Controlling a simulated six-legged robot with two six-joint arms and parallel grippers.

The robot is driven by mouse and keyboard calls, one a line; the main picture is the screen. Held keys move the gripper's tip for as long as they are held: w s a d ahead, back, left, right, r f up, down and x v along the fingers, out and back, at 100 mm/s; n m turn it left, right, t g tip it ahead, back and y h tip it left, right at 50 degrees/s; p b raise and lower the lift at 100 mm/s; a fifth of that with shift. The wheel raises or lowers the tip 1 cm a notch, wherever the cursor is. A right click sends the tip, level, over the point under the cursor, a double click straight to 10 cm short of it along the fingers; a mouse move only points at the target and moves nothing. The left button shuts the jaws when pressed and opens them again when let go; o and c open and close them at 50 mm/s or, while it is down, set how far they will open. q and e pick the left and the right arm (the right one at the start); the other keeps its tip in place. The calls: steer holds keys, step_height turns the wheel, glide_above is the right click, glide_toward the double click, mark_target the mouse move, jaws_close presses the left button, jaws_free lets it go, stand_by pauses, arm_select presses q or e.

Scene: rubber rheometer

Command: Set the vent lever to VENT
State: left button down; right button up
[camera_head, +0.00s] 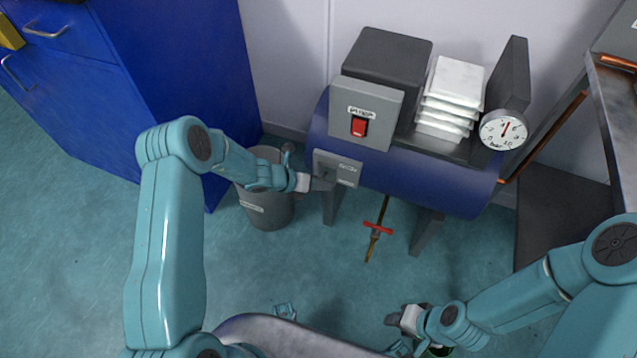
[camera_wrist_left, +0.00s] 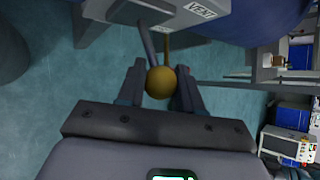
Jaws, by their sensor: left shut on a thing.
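The vent lever is a thin dark rod with a brass ball knob (camera_wrist_left: 160,83). Its rod comes from a grey plate on the blue tank, and a label reading VENT (camera_wrist_left: 201,9) shows beside it. In the left wrist view my left gripper (camera_wrist_left: 160,88) has its two fingers on either side of the knob, shut on it. In the head view my left gripper (camera_head: 318,185) is at the lower left of the grey plate (camera_head: 338,167) and hides the lever. My right gripper (camera_head: 400,318) is low in front, away from the tank; its jaws are unclear.
The blue tank (camera_head: 420,175) carries a red-switch box (camera_head: 366,112), white packets (camera_head: 452,90) and a gauge (camera_head: 503,130). A red-handled valve (camera_head: 377,228) hangs below. A grey bin (camera_head: 268,208) stands by my left forearm, near a blue cabinet (camera_head: 190,90).

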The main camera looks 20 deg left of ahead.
arm_select(q)
steer(key=c, duration=0.8)
jaws_free()
steer(key=shift+o, duration=0.2)
steer(key=shift+r, duration=0.1)
steer(key=p+v, duration=0.3)
steer(key=v, duration=1.3)
steer(key=shift+p, duration=0.3)
steer(key=shift+s, duration=0.1)
